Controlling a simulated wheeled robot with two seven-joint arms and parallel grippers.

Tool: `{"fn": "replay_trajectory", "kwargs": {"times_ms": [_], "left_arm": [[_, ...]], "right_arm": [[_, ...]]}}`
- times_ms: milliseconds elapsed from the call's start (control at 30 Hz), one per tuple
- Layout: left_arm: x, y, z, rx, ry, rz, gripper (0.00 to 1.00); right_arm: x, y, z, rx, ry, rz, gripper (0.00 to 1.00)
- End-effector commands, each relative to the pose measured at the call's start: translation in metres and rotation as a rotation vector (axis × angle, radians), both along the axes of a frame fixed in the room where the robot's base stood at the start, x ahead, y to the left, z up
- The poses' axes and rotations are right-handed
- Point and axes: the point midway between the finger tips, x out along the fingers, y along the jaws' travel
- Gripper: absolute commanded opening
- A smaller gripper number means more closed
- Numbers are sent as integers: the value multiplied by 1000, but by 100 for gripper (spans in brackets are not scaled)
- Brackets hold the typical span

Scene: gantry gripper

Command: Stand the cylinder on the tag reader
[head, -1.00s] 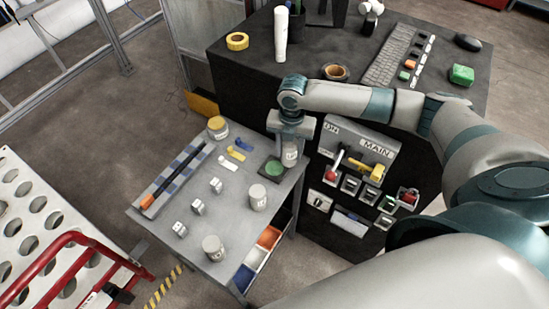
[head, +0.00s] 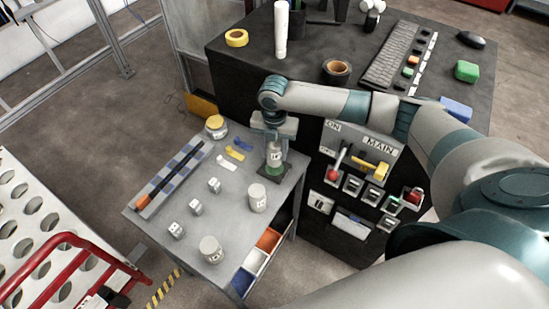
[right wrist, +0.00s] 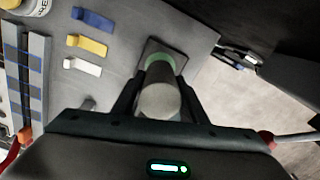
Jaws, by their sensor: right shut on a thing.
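My right gripper (head: 274,147) is shut on a grey labelled cylinder (head: 275,155), held upright over the tag reader (head: 289,178). The reader is a dark square plate with a green disc, at the table's right edge. The cylinder's lower end is at the green disc; I cannot tell whether it touches. In the right wrist view the cylinder (right wrist: 160,101) sits between the fingers (right wrist: 160,92) and hides part of the reader (right wrist: 180,58), whose green ring shows behind it. My left gripper is not in view.
Coloured clips (head: 235,154) lie left of the reader.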

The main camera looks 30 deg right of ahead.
Motion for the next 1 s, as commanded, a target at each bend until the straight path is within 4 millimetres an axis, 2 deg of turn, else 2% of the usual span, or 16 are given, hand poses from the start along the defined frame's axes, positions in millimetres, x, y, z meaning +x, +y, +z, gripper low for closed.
{"fn": "replay_trajectory", "kwargs": {"times_ms": [100, 300, 867, 900, 967, 1000], "left_arm": [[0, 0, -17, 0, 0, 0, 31], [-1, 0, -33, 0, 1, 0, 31], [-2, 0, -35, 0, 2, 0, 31], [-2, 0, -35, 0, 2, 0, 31], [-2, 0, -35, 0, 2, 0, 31], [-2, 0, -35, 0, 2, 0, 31]], "right_arm": [[0, 0, -16, 0, -1, 0, 2], [0, 0, -31, 0, -1, 0, 2], [0, 0, -36, 0, -1, 0, 2], [0, 0, -36, -1, -1, 0, 46], [0, 0, -36, -1, -1, 0, 57], [0, 0, -36, -1, -1, 0, 57]]}}
